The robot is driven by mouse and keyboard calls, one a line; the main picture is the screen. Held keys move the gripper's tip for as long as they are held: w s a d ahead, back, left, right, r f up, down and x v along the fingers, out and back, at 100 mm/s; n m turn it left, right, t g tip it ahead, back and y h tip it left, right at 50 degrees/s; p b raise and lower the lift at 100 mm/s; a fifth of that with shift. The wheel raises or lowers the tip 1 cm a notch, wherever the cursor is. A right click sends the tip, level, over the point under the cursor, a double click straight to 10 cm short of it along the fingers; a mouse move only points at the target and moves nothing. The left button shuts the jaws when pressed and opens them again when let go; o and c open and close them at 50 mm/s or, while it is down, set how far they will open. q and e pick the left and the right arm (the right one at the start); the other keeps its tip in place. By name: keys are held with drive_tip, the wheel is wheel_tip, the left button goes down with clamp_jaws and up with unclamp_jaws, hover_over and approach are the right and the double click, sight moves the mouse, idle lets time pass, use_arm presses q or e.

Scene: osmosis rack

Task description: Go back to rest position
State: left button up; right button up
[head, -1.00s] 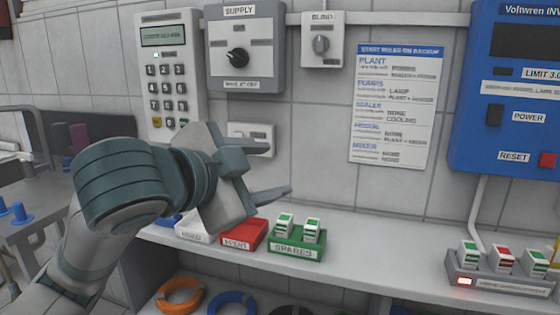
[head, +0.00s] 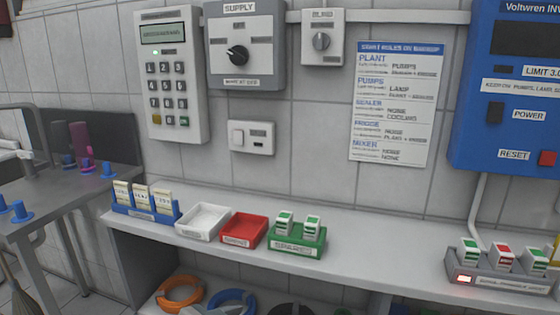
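Neither of my grippers nor my arms shows in the head view now, so I cannot see whether they are open or shut. The wall holds a keypad (head: 168,80) with a small screen, a grey supply switch box (head: 244,45) with a black knob, and a small box with a round knob (head: 322,38). A small white switch plate (head: 252,137) sits below them, fully visible.
A shelf (head: 370,258) carries a blue rack of white modules (head: 146,213), an empty white tray (head: 203,222), a red tray (head: 244,231), a green tray with two modules (head: 298,241) and a grey module rack (head: 505,281). A blue inverter box (head: 475,130) hangs right. A side table (head: 50,205) stands left.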

use_arm(q)
drive_tip(key=s+a+f+n+g+y, duration=0.1)
drive_tip(key=s+a+f+n, duration=0.1)
drive_tip(key=s+f, duration=0.45)
drive_tip(key=s+a+f+n+g+y, duration=0.1)
drive_tip(key=s+a+f, duration=0.2)
drive_tip(key=f, duration=0.7)
drive_tip(key=s+a+f+n+g+y, duration=0.1)
drive_tip(key=s+a+f, duration=0.2)
drive_tip(key=s+f, duration=0.45)
drive_tip(key=s+a+f+n+g+y, duration=0.25)
drive_tip(key=s+f, duration=0.25)
drive_tip(key=s, duration=0.6)
wheel_tip(320, 180, down, 17)
drive_tip(key=a+m+t+p, duration=0.1)
drive_tip(key=p, duration=1.2)
drive_tip(key=shift+a+h, duration=0.2)
drive_tip(key=shift+h, duration=0.15)
use_arm(e)
wheel_tip(320, 180, down, 17)
drive_tip(key=shift+d+r+t, duration=0.15)
drive_tip(key=shift+d+t, duration=0.1)
drive_tip(key=shift+t, duration=0.15)
use_arm(q)
drive_tip(key=shift+t, duration=0.25)
